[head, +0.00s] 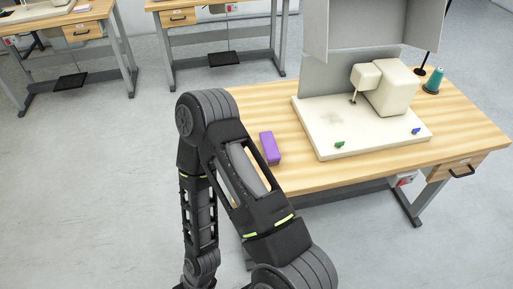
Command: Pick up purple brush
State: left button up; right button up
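The purple brush (270,148) shows as a small purple block on the wooden table (340,179), near its left front part. It lies to the left of the white sewing machine base. One of my arms stands in front of the table, bent at the elbow, just left of the brush and apart from it in the picture. Its forearm hangs down to the bottom edge, where the gripper is out of the picture. My other arm and gripper do not show.
A sewing machine (388,92) on a white base (361,131) fills the table's middle, with small green (339,145) and blue (416,131) items on it. A teal thread spool (433,80) stands behind right. Grey panels rise behind. Open floor lies left.

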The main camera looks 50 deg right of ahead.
aim_at(273, 156)
jog(key=z, duration=3.05)
